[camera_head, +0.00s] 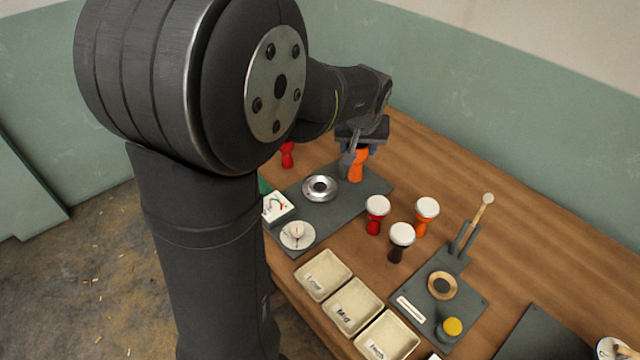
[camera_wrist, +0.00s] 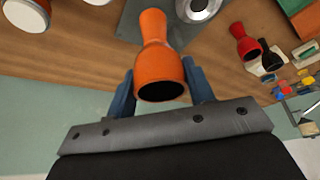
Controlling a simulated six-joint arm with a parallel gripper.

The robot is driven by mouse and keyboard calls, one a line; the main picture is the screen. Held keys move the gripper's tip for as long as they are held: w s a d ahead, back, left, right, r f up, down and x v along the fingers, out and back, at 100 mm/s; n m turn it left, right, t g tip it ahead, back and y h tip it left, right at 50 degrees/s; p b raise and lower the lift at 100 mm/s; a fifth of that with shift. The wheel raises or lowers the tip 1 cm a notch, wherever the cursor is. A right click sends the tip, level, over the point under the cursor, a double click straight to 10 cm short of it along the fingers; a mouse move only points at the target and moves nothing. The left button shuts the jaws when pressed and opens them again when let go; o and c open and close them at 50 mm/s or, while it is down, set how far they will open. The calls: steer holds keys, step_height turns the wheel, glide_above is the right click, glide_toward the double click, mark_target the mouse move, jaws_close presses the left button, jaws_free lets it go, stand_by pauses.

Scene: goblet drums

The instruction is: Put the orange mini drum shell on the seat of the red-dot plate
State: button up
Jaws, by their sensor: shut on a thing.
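My gripper (camera_head: 351,158) is shut on the orange mini drum shell (camera_head: 357,167), which shows large in the wrist view (camera_wrist: 157,50) between the two blue-grey fingers (camera_wrist: 160,92). The shell is waisted, and its dark open end faces the wrist camera. In the head view it appears over the back corner of a dark grey plate (camera_head: 345,208); I cannot tell its height. That plate carries a round silver seat (camera_head: 320,188), seen empty and left of the shell. The seat also shows at the top of the wrist view (camera_wrist: 197,8). I cannot make out a red dot on any plate.
Red (camera_head: 376,213), orange (camera_head: 425,215) and black (camera_head: 401,241) drums with white heads stand right of the plate. A second plate (camera_head: 415,290) holds a wooden ring (camera_head: 442,286) and yellow knob. Labelled trays (camera_head: 324,274) line the front edge. A red shell (camera_head: 287,155) stands behind my arm.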

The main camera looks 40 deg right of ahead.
steer(key=w+a+f, duration=0.2)
steer(key=w+f, duration=0.9)
steer(key=shift+w+f, duration=0.1)
steer(key=shift+f, duration=0.1)
steer(key=o, duration=1)
steer(key=v, duration=1.2)
steer(key=shift+r, duration=0.2)
steer(key=shift+f, duration=0.15)
